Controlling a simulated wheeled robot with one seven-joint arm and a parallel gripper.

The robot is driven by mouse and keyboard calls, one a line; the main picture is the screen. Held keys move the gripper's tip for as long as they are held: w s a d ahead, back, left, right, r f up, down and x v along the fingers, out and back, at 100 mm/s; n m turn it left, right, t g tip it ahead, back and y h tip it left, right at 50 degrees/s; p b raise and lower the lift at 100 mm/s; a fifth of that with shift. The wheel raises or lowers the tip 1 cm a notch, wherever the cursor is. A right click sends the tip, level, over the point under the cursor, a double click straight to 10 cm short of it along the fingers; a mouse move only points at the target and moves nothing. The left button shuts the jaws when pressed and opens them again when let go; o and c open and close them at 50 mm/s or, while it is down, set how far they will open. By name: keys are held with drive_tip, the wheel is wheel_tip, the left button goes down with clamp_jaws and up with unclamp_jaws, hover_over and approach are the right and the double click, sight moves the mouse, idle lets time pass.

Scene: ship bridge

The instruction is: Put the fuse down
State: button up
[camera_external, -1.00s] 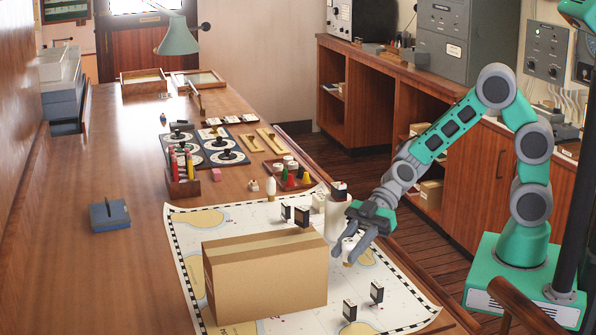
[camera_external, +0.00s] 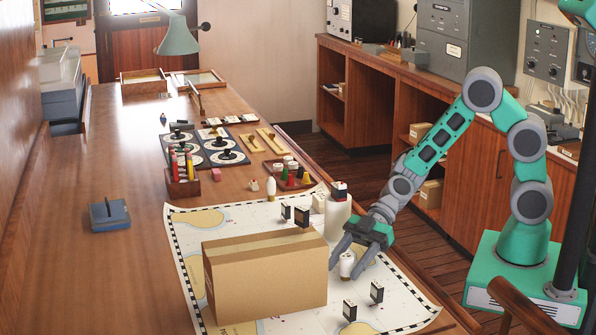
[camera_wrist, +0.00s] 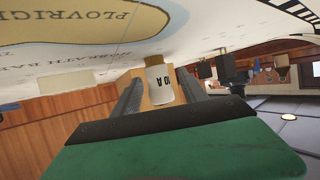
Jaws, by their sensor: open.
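The fuse (camera_external: 347,264) is a small white cylinder, standing upright on the sea chart (camera_external: 375,281) just right of the cardboard box. In the wrist view, which is upside down, the fuse (camera_wrist: 161,84) shows a black "10 A" mark and a brass-coloured end against the chart (camera_wrist: 60,58). My gripper (camera_external: 345,272) is low over the chart with its fingers on either side of the fuse. In the wrist view, my gripper (camera_wrist: 160,80) is open, with a gap beside the fuse.
The large cardboard box (camera_external: 265,281) stands close left of my gripper. A white cylinder (camera_external: 337,217) with a small dark-and-white block on top stands behind. Small black-and-white blocks (camera_external: 377,292) stand in front. The table's right edge (camera_external: 428,285) is near.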

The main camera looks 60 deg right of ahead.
drive_tip(key=shift+d+r+p, duration=0.1)
drive_tip(key=shift+r+p, duration=0.2)
drive_tip(key=shift+p, duration=0.05)
drive_tip(key=b+v, duration=0.2)
drive_tip(key=v, duration=0.9)
drive_tip(key=shift+s+d, duration=0.1)
drive_tip(key=shift+d, duration=0.25)
drive_tip(key=shift+d+f+h, duration=0.2)
drive_tip(key=shift+f+h, duration=0.15)
drive_tip(key=shift+h, duration=0.05)
drive_tip(key=d+f+m+h, duration=0.1)
drive_tip(key=d+m+h, duration=0.1)
drive_tip(key=d+h, duration=0.1)
drive_tip(key=s+d+f+m+h, duration=0.1)
drive_tip(key=m+h, duration=0.1)
drive_tip(key=shift+d+f, duration=0.3)
drive_tip(key=shift+d, duration=0.1)
drive_tip(key=s+d+r+m+h, duration=0.1)
drive_tip(key=s+d+m+h, duration=0.2)
drive_tip(key=d+m, duration=0.2)
drive_tip(key=s+d+r+m+t+h, duration=0.1)
drive_tip(key=s+d+r+m+h, duration=0.1)
drive_tip(key=d+m, duration=0.4)
drive_tip(key=s+d+h, duration=0.1)
drive_tip(key=d+h, duration=0.1)
drive_tip(key=d, duration=0.2)
drive_tip(key=shift+s+d+r+m, duration=0.15)
drive_tip(key=shift+r+m, duration=0.1)
drive_tip(key=shift+m, duration=0.05)
